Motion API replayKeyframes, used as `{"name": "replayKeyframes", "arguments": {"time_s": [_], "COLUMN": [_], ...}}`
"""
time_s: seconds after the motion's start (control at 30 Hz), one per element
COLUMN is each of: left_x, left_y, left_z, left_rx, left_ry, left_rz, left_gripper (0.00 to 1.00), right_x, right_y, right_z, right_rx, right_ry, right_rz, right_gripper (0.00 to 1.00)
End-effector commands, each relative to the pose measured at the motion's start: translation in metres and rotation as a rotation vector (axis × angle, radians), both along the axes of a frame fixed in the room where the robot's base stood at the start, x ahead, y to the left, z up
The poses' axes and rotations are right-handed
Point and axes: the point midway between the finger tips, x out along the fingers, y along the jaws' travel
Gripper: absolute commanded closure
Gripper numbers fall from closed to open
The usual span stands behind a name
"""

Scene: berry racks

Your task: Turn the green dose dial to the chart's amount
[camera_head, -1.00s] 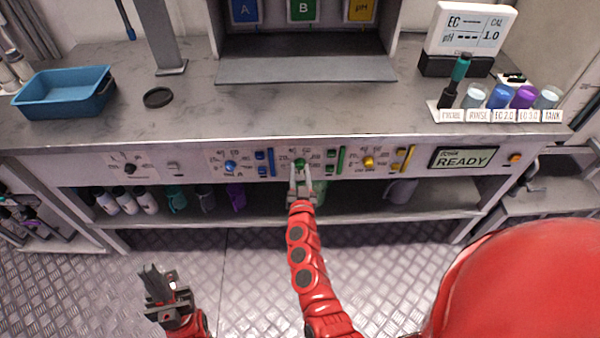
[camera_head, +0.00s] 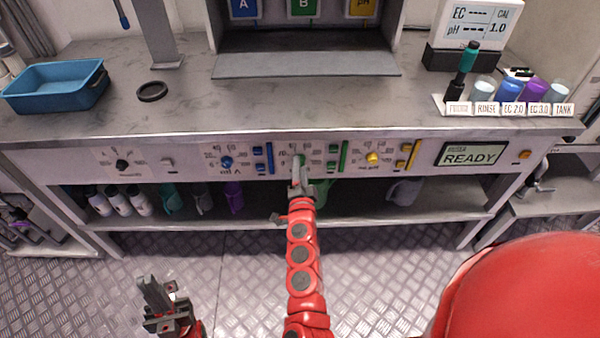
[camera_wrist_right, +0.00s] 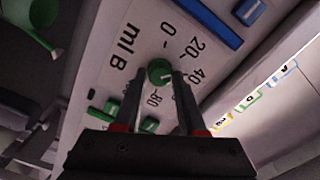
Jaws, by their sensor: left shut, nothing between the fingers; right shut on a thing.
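The green dose dial (camera_wrist_right: 159,70) is on the white front panel, with "ml B" and a scale showing 0, 20, 40 and 80 around it in the right wrist view. A pale pointer mark shows on it, but its exact reading is unclear. My right gripper (camera_wrist_right: 157,80) is shut on the dial, one finger on each side. In the head view my right gripper (camera_head: 299,172) largely covers the dial. My left gripper (camera_head: 152,286) is shut and empty, low over the floor at the lower left. I cannot make out a chart with an amount.
A blue dial (camera_head: 226,163) and a yellow dial (camera_head: 372,158) flank the green one, with coloured bars and buttons beside them. A display (camera_head: 473,155) reads READY. Labelled cups (camera_head: 509,90) and a blue tray (camera_head: 52,88) stand on the bench top (camera_head: 210,112).

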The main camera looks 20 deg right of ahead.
Motion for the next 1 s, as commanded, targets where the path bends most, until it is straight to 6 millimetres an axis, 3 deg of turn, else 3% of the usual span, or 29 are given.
{"name": "replayKeyframes", "arguments": {"time_s": [0.1,0.5,1.0], "left_x": [0.000,0.000,0.000], "left_y": [0.000,0.000,0.000], "left_z": [-0.012,-0.030,-0.035], "left_rx": [0.000,0.000,0.000], "left_ry": [0.000,0.000,0.000], "left_rz": [0.000,0.000,0.000], "left_gripper": [1.00,1.00,1.00], "right_x": [0.000,0.000,0.000], "right_y": [0.000,-0.001,-0.001], "right_z": [-0.005,-0.002,0.000], "right_rx": [0.104,0.367,0.462], "right_ry": [-0.028,-0.106,-0.135], "right_rz": [-0.001,-0.001,-0.001], "right_gripper": [1.00,1.00,1.00]}}
